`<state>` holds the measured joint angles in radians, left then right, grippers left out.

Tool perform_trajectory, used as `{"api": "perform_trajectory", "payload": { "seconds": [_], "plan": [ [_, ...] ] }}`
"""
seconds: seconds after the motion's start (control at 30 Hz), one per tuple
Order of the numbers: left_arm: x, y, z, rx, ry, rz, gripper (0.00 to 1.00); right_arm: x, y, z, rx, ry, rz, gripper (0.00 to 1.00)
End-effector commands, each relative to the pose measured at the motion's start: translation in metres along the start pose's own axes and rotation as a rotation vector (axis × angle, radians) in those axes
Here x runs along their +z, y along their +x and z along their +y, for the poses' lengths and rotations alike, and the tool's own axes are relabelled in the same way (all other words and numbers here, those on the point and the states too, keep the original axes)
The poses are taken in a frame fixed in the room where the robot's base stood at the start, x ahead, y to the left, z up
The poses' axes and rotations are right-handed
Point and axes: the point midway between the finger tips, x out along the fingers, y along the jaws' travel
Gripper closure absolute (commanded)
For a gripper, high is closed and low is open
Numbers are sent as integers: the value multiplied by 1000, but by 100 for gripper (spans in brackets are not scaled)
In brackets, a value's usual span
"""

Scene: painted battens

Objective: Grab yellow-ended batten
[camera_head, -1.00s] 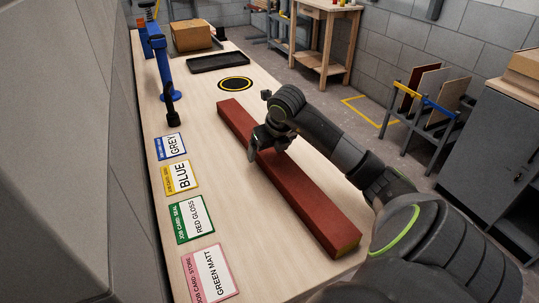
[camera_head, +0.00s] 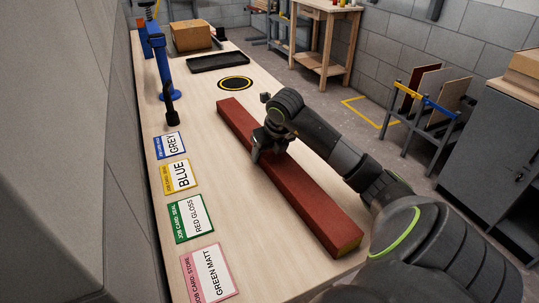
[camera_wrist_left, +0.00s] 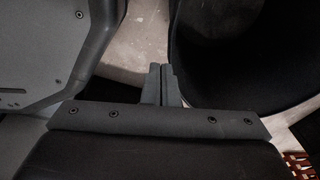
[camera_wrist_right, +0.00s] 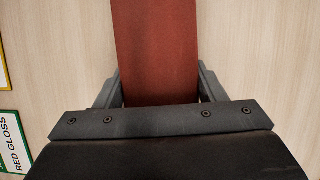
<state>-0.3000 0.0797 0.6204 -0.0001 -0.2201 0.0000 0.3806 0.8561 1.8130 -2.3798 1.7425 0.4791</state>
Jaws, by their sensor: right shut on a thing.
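A long red batten (camera_head: 310,196) lies on the wooden bench, running from the middle toward the near right. In the right wrist view the batten (camera_wrist_right: 156,50) runs up between the two fingers (camera_wrist_right: 158,88). The batten still rests on the bench. In the left wrist view my left gripper (camera_wrist_left: 161,85) has its fingertips together with nothing between them; it does not show in the head view.
A blue stand (camera_head: 163,70), black tray (camera_head: 217,62), cardboard box (camera_head: 191,37) and ringed black disc (camera_head: 235,84) are farther back.

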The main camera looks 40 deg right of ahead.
Motion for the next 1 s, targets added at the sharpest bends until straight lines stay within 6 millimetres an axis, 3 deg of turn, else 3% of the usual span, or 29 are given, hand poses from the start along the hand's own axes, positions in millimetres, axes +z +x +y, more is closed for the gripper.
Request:
{"api": "perform_trajectory", "payload": {
  "seconds": [0.1,0.47,0.67,1.0],
  "plan": [
    [0,0,0,0,0,0,100,1,-2,0,0,-2,-4,95],
    [0,-5,0,0,0,0,100,4,-8,0,0,-2,-4,95],
    [-2,-18,-1,0,0,0,100,13,-28,0,-1,-2,-6,95],
    [-5,-50,-4,0,0,0,100,34,-80,0,-2,-1,-6,95]
  ]
}}
